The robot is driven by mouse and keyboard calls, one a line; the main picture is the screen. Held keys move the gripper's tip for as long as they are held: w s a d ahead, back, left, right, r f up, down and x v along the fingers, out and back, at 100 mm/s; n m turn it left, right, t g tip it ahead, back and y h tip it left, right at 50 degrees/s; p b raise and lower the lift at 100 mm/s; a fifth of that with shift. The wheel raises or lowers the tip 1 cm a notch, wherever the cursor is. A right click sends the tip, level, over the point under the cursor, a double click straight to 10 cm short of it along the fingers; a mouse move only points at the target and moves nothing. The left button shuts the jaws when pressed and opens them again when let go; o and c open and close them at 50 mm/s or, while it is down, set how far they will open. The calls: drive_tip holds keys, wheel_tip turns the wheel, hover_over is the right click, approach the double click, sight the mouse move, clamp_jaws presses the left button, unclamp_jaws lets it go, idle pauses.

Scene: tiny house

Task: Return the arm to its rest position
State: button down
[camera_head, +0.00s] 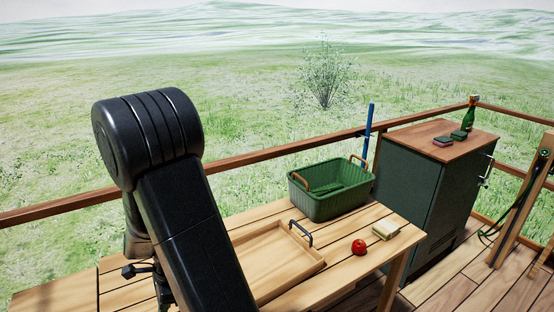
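My black arm rises from the bottom of the view to a thick rounded joint at the left. Its near link covers part of the wooden table (350,230). Behind that link, dark parts of the wrist and my gripper (158,288) show hanging down over the left part of the table. The fingertips are hidden, so I cannot tell whether it is open or shut, or whether it holds anything.
On the table are a wooden tray (316,261) with dark handles, a green basket (325,205), a red tomato-like thing (359,247) and a pale block (386,230). A green cabinet (405,175) with a bottle (469,115) stands at the right. A wooden railing (260,152) runs behind.

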drive_tip(key=w+d, duration=0.1)
drive_tip(key=d, duration=0.1)
drive_tip(key=w+d+b, duration=0.1)
drive_tip(key=w+d, duration=0.1)
drive_tip(key=w+d+b, duration=0.1)
drive_tip(key=d, duration=0.2)
drive_tip(key=shift+w+r, duration=0.15)
drive_tip(key=shift+r, duration=0.15)
drive_tip(key=v, duration=0.9)
drive_tip(key=shift+p, duration=0.4)
